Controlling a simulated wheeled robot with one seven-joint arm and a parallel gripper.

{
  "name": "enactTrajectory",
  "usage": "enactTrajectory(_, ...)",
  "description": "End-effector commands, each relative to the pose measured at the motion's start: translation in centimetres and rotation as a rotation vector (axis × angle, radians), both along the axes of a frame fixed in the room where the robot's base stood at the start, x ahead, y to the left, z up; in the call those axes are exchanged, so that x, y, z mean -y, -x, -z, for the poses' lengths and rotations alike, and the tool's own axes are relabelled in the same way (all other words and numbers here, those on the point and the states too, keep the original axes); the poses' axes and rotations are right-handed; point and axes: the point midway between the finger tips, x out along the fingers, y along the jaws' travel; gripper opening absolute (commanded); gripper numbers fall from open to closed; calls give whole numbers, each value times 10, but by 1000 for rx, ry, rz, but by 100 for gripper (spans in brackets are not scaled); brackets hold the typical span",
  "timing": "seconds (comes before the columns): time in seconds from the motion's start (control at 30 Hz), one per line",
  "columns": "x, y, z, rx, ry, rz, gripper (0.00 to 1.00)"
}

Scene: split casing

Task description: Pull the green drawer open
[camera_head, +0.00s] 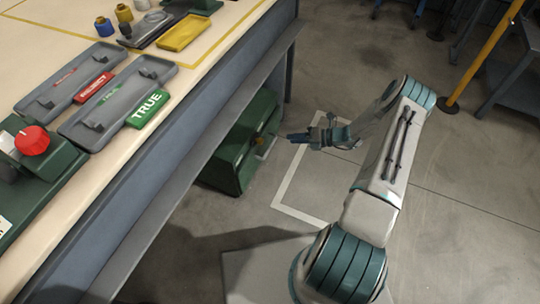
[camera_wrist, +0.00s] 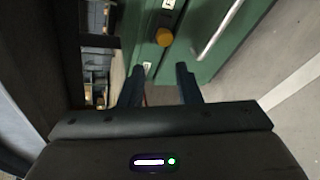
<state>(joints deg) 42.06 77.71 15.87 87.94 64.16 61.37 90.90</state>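The green drawer cabinet (camera_head: 240,143) stands on the floor under the workbench in the head view. The drawer looks shut. My gripper (camera_head: 290,137) is in front of the cabinet, to its right in the head view. In the wrist view its two dark fingers (camera_wrist: 159,82) are apart with nothing between them. The handle lies beyond and to the right of the fingertips, not touched.
The workbench (camera_head: 190,95) overhangs the cabinet and carries grey trays (camera_head: 120,100), a green TRUE label, a red knob (camera_head: 32,141) and a yellow tray (camera_head: 183,32). A yellow post (camera_head: 490,50) stands at the right. The floor in front of the cabinet is open.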

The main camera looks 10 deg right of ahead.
Motion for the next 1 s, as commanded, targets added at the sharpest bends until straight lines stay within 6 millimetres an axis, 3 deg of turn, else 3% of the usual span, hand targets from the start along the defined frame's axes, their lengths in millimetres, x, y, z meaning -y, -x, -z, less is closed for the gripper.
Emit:
enactTrajectory(0.03, 4, 1, 35, -47, -56, 63, 31)
enactTrajectory(0.1, 10, 1, 62, -105, -124, 143, 31)
enactTrajectory(0.3, 21, 1, 107, -208, -253, 283, 31)
enactTrajectory(0.57, 10, -7, 119, -231, -284, 312, 31)
enactTrajectory(1.0, -61, -58, 139, -229, -280, 309, 31)
